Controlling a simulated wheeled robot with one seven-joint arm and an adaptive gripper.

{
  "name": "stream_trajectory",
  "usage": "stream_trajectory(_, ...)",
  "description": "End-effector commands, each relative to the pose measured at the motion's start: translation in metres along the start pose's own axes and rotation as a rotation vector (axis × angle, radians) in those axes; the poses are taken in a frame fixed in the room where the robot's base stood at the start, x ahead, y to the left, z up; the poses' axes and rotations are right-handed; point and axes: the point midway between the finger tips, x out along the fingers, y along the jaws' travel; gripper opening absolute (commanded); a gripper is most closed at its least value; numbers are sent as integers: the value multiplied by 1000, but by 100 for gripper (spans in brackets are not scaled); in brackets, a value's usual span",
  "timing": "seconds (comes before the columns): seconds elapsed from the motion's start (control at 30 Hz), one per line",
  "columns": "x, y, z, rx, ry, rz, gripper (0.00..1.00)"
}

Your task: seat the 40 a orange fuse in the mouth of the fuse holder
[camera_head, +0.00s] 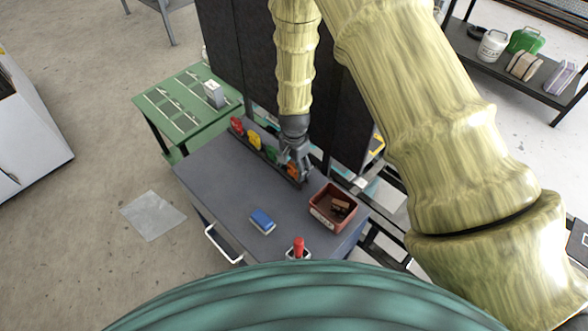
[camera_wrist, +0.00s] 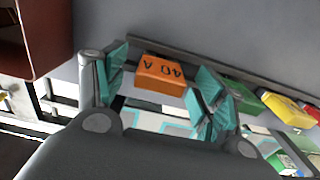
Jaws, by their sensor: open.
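The orange fuse (camera_wrist: 160,73) shows in the wrist view with "40 A" upside down on its face. It sits at the end of a row beside a dark rail; in the head view the orange fuse (camera_head: 293,171) is partly hidden by my gripper (camera_head: 296,160). In the wrist view my gripper (camera_wrist: 163,62) is open, with one teal-padded finger on either side of the fuse. Gaps show between the pads and the fuse. I cannot make out for sure which thing is the fuse holder.
Red (camera_head: 237,126), yellow (camera_head: 254,141) and green (camera_head: 272,154) fuses line the grey top's (camera_head: 215,180) back edge. A red-brown bin (camera_head: 322,217), a blue block (camera_head: 262,221) and a red-topped item (camera_head: 299,246) stand nearby. The left part is clear.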

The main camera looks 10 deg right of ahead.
Motion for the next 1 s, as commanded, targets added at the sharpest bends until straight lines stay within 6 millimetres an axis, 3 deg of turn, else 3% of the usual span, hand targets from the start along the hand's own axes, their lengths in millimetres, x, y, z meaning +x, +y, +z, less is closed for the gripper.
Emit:
stream_trajectory(0.37,5,0,0,0,0,0,68)
stream_trajectory(0.6,5,0,0,0,0,0,24)
stream_trajectory(1.0,3,0,0,0,1,-1,24)
